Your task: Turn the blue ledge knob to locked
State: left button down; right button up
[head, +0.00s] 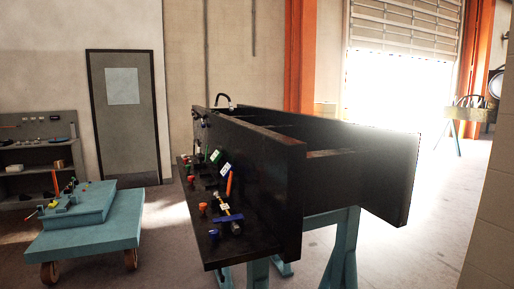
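A small blue knob (214,234) stands near the front end of the black ledge (245,250), which runs along the left side of a large black frame (270,190). The knob is small in this view and I cannot tell which way it is turned. Behind it along the ledge edge are an orange-red knob (203,207) and further small knobs. A blue bar with a fitting (228,220) lies just beside the blue knob. Neither of my grippers is in view.
The black frame rests on teal stands (343,245). A teal wheeled cart (85,235) with small parts stands at left, with floor between it and the ledge. A grey shelf unit (40,155) stands by the wall. A wall edge (490,190) borders the right.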

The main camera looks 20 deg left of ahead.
aim_at(214, 233)
jog(key=z, duration=0.1)
jog(key=k, duration=0.4)
jog(key=u, duration=1)
jog(key=i, duration=0.9)
jog(key=u, duration=0.05)
